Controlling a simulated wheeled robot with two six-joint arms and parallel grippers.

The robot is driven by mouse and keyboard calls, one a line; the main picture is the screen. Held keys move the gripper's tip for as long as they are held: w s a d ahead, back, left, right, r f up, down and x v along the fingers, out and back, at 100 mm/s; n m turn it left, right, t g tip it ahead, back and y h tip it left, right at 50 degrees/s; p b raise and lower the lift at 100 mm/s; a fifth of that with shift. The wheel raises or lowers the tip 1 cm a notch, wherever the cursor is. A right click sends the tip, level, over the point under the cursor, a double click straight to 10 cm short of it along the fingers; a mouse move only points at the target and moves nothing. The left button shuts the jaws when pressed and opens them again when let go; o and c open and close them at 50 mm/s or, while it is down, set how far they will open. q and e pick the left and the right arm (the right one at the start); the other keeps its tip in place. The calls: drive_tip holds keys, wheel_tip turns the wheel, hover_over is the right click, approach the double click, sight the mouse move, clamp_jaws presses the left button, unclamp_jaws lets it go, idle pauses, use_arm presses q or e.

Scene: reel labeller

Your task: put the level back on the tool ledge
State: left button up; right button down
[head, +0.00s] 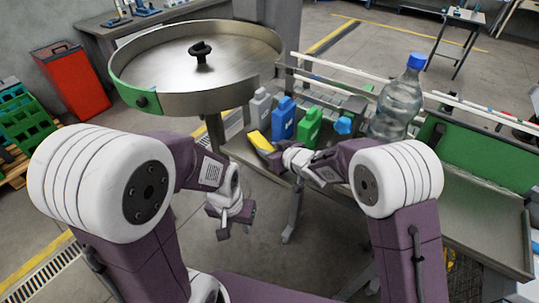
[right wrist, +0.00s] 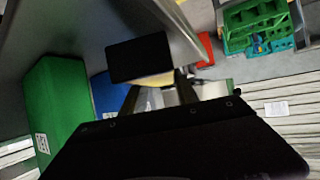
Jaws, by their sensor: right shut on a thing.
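The level (head: 259,142) is the yellow bar left of the bottles in the head view. It is tilted, and its near end meets my right gripper (head: 278,157). That gripper is shut on it. In the right wrist view a yellow part of the level (right wrist: 157,79) shows between the dark fingers (right wrist: 158,98), partly hidden by a dark block. My left gripper (head: 235,229) hangs empty over the floor, its fingers apart. I cannot make out which surface is the tool ledge, or whether the level touches anything below it.
Grey, blue (head: 283,118) and green (head: 309,127) jugs stand close behind the level. A clear bottle (head: 398,105) with a blue cap stands further right. A round metal turntable (head: 165,65) lies at the back left. Open floor lies below the left gripper.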

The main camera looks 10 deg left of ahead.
drive_tip(key=shift+f, duration=0.8)
drive_tip(key=c, duration=0.9)
unclamp_jaws()
drive_tip(key=shift+f, duration=0.2)
drive_tip(key=v, duration=0.4)
drive_tip(key=b+v, duration=0.1)
drive_tip(key=v, duration=0.4)
drive_tip(key=shift+s+a+r, duration=0.1)
drive_tip(key=shift+s+a, duration=0.1)
drive_tip(key=shift+a, duration=0.05)
